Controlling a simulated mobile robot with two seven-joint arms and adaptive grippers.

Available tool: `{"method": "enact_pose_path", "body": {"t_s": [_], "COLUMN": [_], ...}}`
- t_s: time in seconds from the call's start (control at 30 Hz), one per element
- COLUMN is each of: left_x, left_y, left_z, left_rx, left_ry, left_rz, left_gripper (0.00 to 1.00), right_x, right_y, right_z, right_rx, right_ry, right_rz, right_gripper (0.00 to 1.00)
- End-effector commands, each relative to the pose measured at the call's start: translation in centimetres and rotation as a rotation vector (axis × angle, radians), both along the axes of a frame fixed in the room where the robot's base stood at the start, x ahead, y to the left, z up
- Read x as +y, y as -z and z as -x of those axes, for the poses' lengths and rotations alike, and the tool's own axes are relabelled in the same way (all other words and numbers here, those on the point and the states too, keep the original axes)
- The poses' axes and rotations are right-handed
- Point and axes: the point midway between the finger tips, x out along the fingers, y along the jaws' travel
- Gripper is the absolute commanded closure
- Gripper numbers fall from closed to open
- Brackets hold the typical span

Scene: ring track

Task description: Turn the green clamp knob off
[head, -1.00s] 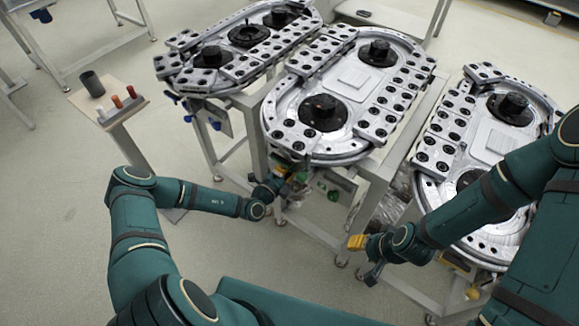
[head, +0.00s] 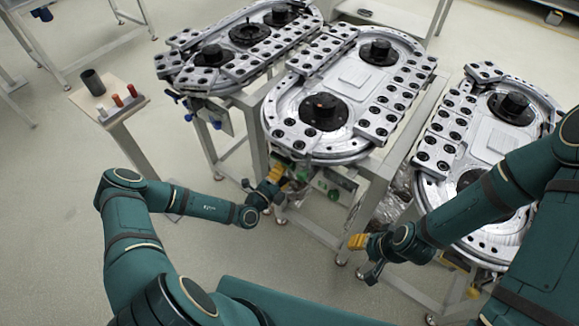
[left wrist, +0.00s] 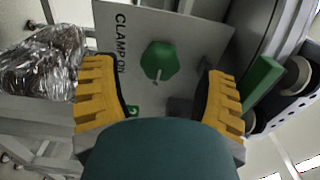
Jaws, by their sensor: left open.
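The green clamp knob (left wrist: 160,61) sits on a grey panel (left wrist: 195,40) lettered "CLAMP" in the left wrist view; part of the lettering is hard to read. A pale mark shows at the knob's lower edge. My left gripper (left wrist: 161,85) is open, its yellow fingers on either side of the knob in the picture, apart from it. In the head view my left gripper (head: 274,181) is at the front of the middle ring track (head: 283,140), beside small green parts. My right gripper (head: 364,256) hangs between the middle and right tracks; its jaws are unclear.
A green block (left wrist: 262,83) stands right of the panel in the left wrist view. Crumpled foil (left wrist: 40,62) lies to its left. A small stand (head: 128,108) with a dark cup and red-topped pieces is at the left.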

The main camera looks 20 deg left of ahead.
Motion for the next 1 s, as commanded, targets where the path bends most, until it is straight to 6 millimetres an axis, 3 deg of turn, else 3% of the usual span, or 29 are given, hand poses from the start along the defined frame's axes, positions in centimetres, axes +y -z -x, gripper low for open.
{"method": "enact_pose_path", "body": {"t_s": [0.2, 0.4, 0.6, 1.0], "left_x": [1.7, 2.6, 2.9, 2.9], "left_y": [0.0, 0.0, 0.0, 0.0], "left_z": [4.3, 7.1, 8.2, 8.2], "left_rx": [0.002, 0.0, 0.0, 0.0], "left_ry": [-0.001, 0.0, 0.001, 0.001], "left_rz": [0.0, 0.001, 0.001, 0.001], "left_gripper": [0.28, 0.28, 0.28, 0.28], "right_x": [0.0, 0.0, 0.0, 0.0], "right_y": [0.0, 0.0, 0.0, 0.0], "right_z": [0.0, 0.0, 0.0, 0.0], "right_rx": [0.0, 0.0, 0.0, 0.0], "right_ry": [0.0, 0.0, 0.0, 0.0], "right_rz": [0.0, 0.0, 0.0, 0.0], "right_gripper": [0.53, 0.53, 0.53, 0.53]}}
